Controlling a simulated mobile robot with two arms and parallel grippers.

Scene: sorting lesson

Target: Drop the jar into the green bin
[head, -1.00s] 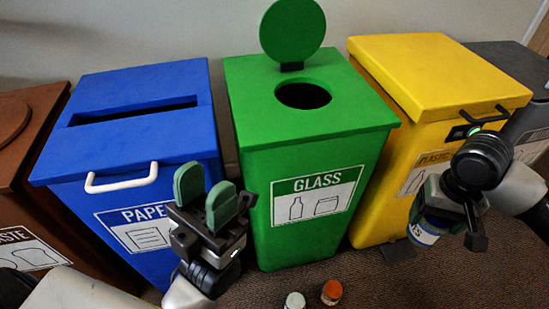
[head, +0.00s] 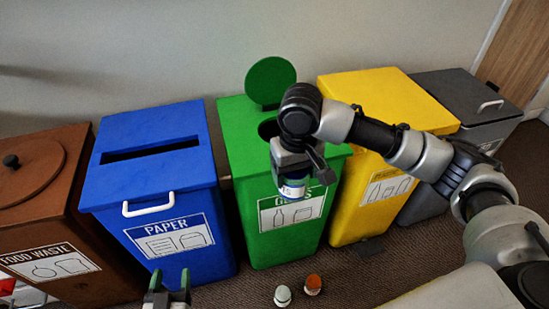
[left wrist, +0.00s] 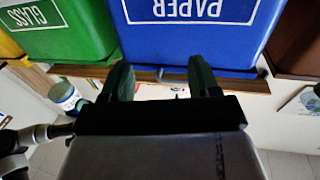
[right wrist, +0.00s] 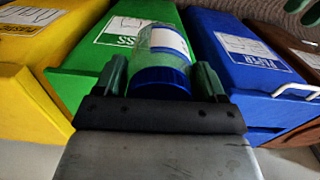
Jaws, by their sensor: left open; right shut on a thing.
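The jar (head: 292,188) is a clear jar with a white label and a blue lid. My right gripper (head: 296,170) is shut on it and holds it in front of the green bin's upper front, near the word GLASS. The jar fills the middle of the right wrist view (right wrist: 162,62), blue lid nearest the camera. The green bin (head: 285,240) has a round hole (head: 266,129) in its top, partly hidden by my right arm, with its round flap (head: 270,82) raised. My left gripper (head: 170,284) is open and empty, low in front of the blue bin.
A blue paper bin (head: 190,190) and a brown food waste bin (head: 60,225) stand to the left. A yellow bin (head: 345,215) and a grey bin (head: 470,95) stand to the right. Two small jars, one pale-lidded (head: 282,296) and one orange-lidded (head: 313,285), stand in front.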

